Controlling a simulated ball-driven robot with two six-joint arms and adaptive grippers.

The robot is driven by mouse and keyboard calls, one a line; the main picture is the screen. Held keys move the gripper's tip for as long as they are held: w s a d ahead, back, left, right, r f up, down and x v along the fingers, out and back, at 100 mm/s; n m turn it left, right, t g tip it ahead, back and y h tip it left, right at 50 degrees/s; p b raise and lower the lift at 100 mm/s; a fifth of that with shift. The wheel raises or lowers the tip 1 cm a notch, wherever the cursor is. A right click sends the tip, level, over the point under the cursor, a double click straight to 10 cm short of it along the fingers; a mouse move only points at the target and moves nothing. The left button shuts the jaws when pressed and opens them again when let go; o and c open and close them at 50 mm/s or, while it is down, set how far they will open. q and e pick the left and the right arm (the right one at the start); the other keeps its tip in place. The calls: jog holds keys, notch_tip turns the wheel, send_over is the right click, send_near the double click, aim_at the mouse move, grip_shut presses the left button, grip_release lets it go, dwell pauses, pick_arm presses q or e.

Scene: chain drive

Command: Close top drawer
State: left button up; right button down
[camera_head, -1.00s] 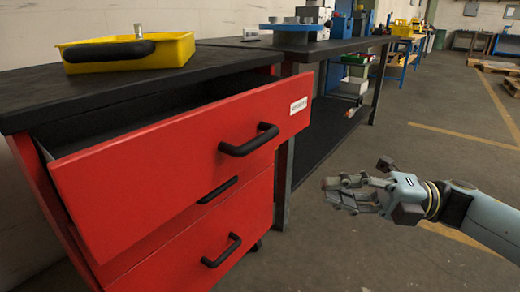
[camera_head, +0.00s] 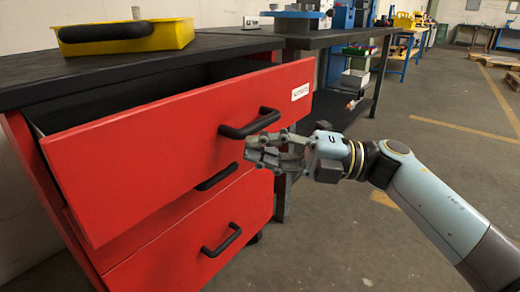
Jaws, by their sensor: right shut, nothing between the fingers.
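The top drawer (camera_head: 160,150) of the red cabinet is pulled out, with a dark gap showing behind its front panel. Its black bar handle (camera_head: 250,124) is on the right half of the front, and a white label is near the right end. My right gripper (camera_head: 254,150) is shut and empty, with its fingertips close to the drawer front just below the handle. I cannot tell whether they touch it. My left gripper is not in view.
The lower drawers (camera_head: 190,245) look shut. A yellow tray (camera_head: 172,36) with a black-handled thing lies on the black cabinet top (camera_head: 30,87). A dark workbench (camera_head: 335,40) stands behind. The floor (camera_head: 460,150) to the right is clear.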

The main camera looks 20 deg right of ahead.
aim_at(205, 125)
dwell(0.3)
jog(key=w+a, duration=0.2)
jog(key=w, duration=0.1)
jog(key=w+a+b, duration=0.1)
jog(key=w+a, duration=0.2)
jog(key=w+a+b, duration=0.1)
jog(key=w+a, duration=0.1)
jog(key=w, duration=0.2)
jog(key=shift+a, duration=0.2)
jog(key=shift+w+a, duration=0.15)
jog(key=shift+w, duration=0.1)
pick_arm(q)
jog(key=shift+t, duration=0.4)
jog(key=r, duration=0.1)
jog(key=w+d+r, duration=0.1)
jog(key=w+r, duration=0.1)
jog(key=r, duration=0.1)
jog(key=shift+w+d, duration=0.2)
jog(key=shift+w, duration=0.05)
pick_arm(e)
jog(key=shift+r, duration=0.15)
